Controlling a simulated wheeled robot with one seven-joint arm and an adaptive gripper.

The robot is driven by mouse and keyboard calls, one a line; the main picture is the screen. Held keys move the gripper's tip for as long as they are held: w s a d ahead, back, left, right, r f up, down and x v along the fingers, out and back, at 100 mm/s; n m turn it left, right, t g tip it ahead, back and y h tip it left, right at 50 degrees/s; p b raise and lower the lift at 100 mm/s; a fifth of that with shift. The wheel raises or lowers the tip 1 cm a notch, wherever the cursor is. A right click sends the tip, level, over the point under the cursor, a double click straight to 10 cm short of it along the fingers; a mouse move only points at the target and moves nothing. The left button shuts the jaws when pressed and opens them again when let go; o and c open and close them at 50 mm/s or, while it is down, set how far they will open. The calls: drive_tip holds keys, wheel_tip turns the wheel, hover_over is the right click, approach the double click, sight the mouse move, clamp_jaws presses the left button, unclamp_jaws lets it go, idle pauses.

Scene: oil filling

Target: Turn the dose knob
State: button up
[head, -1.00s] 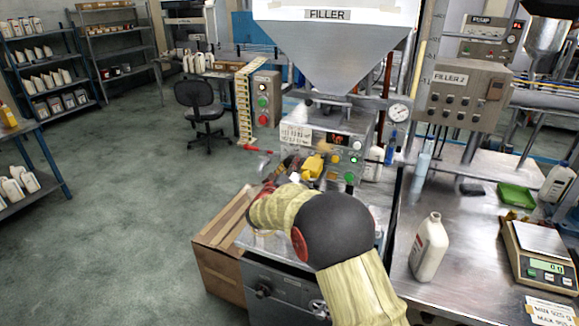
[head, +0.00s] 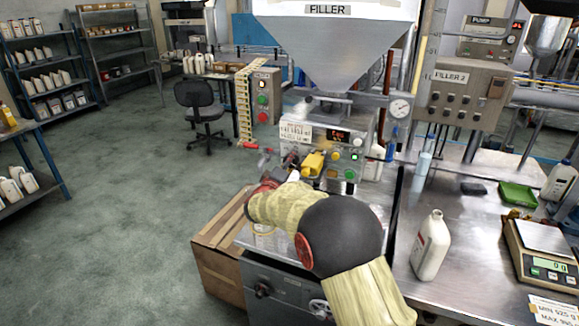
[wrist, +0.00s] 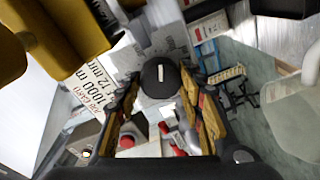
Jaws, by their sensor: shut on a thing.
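The dose knob (wrist: 160,77) is a round black knob with a white pointer line in the wrist view. The line runs nearly upright in that picture. My gripper (wrist: 160,88) has its two tan-padded fingers on either side of the knob and is shut on it. In the head view the knob is hidden by my gripper and wrist at the left of the filler's front panel (head: 343,157).
A yellow part (head: 313,163) sticks out from the filler close to my gripper; a yellow body (wrist: 70,38) fills the wrist view's upper left. A white bottle (head: 430,246) and a scale (head: 543,238) stand on the right bench. Open floor lies left.

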drive_tip(key=shift+a+f+n+g+h+p, duration=0.15)
drive_tip(key=shift+n+h+p, duration=0.4)
drive_tip(key=shift+n+p, duration=3.3)
drive_tip(key=shift+d+f+n+g+h+p, duration=0.1)
drive_tip(key=shift+n+g+h+p, duration=0.3)
drive_tip(key=shift+n+p, duration=3.4)
drive_tip(key=shift+a+f+n+g+h+p, duration=0.1)
drive_tip(key=shift+n+h+p, duration=0.65)
drive_tip(key=shift+n, duration=6.1)
drive_tip(key=o, duration=1.1)
drive_tip(key=shift+r, duration=0.1)
drive_tip(key=shift+c, duration=0.2)
drive_tip(key=shift+o, duration=0.5)
